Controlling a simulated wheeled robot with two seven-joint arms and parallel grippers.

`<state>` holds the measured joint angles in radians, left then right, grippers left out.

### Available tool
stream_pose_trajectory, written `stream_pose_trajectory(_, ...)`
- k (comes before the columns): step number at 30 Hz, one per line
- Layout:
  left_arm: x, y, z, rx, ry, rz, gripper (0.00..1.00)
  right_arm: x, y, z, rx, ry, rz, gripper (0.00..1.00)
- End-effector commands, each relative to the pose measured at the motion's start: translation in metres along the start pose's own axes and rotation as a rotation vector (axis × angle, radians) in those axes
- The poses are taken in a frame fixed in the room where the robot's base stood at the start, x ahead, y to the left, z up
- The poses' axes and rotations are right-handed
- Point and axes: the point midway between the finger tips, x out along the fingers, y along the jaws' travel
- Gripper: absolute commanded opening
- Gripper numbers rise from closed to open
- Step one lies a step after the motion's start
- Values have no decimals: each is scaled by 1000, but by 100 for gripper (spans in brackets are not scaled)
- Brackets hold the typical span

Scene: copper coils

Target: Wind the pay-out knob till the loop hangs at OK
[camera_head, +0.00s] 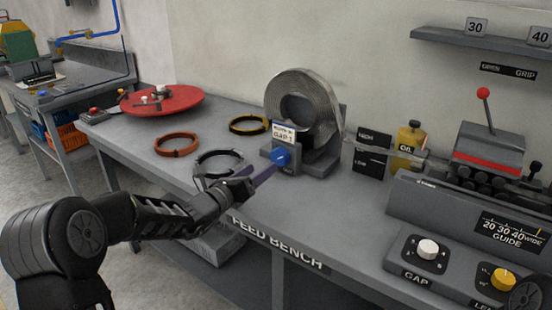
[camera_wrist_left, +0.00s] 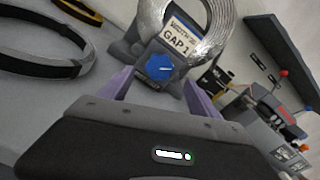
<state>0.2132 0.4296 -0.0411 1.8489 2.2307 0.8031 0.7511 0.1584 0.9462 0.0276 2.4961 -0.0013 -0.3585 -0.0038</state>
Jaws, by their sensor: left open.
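The blue pay-out knob (camera_head: 281,156) is on the front of the grey stand under a silver coil (camera_head: 327,108); a card above it reads GAP 1. In the left wrist view the knob (camera_wrist_left: 160,67) lies ahead, between the purple fingers. My left gripper (camera_head: 256,178) is open and empty, just short of the knob; I see no contact. A pale strip (camera_head: 408,153) runs right from the coil past a dark gauge board (camera_head: 371,153) marked HIGH and LOW. An OK mark and the loop's lowest point cannot be made out.
Black (camera_head: 218,163), orange (camera_head: 177,145) and yellow-black (camera_head: 249,124) rings lie on the feed bench left of the coil stand. A red turntable (camera_head: 162,101) is farther left. An oil bottle (camera_head: 410,137) and a red-lever machine (camera_head: 487,150) stand right.

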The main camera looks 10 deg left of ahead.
Motion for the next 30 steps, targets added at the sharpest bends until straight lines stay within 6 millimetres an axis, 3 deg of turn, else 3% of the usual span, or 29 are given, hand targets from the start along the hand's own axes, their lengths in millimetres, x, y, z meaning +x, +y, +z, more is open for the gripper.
stream_pose_trajectory(7,16,0,0,0,1,-1,72,-2,-1,0,0,1,0,0)
stream_pose_trajectory(18,70,-1,0,1,1,-1,72,-7,-3,0,0,1,0,0)
stream_pose_trajectory(30,78,0,0,0,1,0,71,-7,-3,0,0,1,0,0)
